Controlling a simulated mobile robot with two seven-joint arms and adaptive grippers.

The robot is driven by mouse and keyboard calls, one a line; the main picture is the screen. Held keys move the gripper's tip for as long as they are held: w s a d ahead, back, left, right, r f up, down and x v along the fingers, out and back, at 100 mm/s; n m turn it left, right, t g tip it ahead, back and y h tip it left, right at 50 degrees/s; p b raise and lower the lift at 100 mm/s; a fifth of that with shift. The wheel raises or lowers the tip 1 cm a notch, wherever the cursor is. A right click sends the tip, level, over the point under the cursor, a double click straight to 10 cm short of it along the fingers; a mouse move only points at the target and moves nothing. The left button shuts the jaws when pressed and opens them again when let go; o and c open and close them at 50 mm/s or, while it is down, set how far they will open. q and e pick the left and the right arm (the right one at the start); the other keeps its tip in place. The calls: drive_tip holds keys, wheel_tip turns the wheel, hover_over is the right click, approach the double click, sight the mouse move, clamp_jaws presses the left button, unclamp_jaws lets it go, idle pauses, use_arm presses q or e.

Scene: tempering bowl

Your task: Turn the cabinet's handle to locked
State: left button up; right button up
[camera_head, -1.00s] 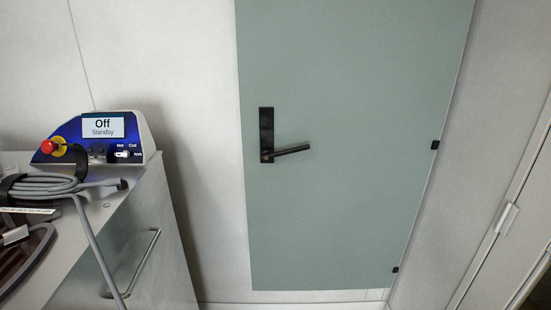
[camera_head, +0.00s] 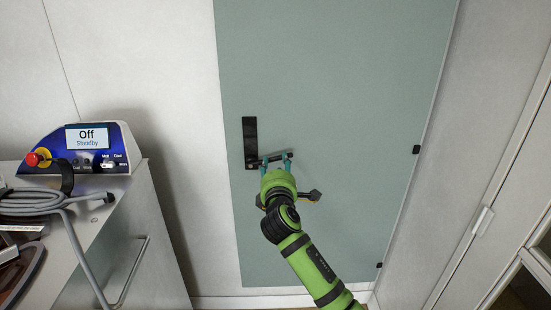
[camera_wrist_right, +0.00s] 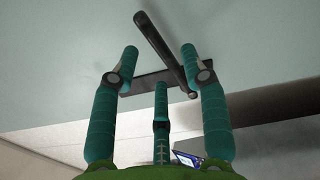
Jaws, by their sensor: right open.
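The cabinet's door (camera_head: 330,90) is a grey-green panel, closed as far as I can see. Its black handle has an upright plate (camera_head: 250,135) and a lever (camera_head: 275,157) that points right, tilted slightly up from level. My right gripper (camera_head: 276,160) is at the lever from below and in front, with its teal fingers open. In the right wrist view the lever (camera_wrist_right: 165,50) runs between the two outer fingertips (camera_wrist_right: 159,53), with visible gaps on both sides. The third finger is below, in front of the plate (camera_wrist_right: 140,82). My left gripper is not in view.
At the left stands a cart (camera_head: 115,240) with a blue control box (camera_head: 85,150) reading "Off Standby" and a coiled grey cable (camera_head: 35,203). A light cabinet with a handle (camera_head: 482,221) is at the right. The door around the handle is clear.

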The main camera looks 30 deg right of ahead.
drive_tip(key=shift+x, duration=1.15)
clamp_jaws()
drive_tip(key=shift+w, duration=0.15)
